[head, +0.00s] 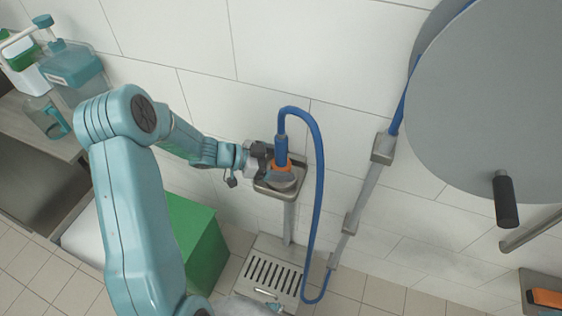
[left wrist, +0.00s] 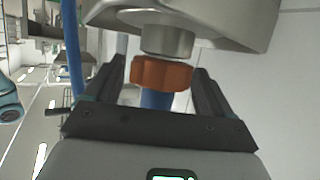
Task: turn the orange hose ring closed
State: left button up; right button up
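The orange hose ring (head: 281,167) sits around the lower end of the blue hose (head: 318,185), above a grey metal holder (head: 296,191) on the wall. In the left wrist view the ring (left wrist: 161,74) is ribbed, with a silver metal collar (left wrist: 167,40) directly against it. My left gripper (head: 265,160) is at the ring. In the left wrist view its two dark fingers (left wrist: 160,78) stand on either side of the ring, with narrow gaps visible, so it looks open. My right gripper is not in view.
A large grey disc (head: 490,105) with a black handle (head: 506,200) stands at the right. A floor drain grate (head: 262,283) lies below the holder. A green box (head: 197,243) is behind my left arm. Bottles (head: 73,72) stand on a shelf at upper left.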

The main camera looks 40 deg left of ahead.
pick_arm(q)
jog(key=v, duration=1.6)
jog(key=shift+p, duration=0.35)
jog(key=shift+s+a+r, duration=0.1)
jog(key=shift+s+a, duration=0.05)
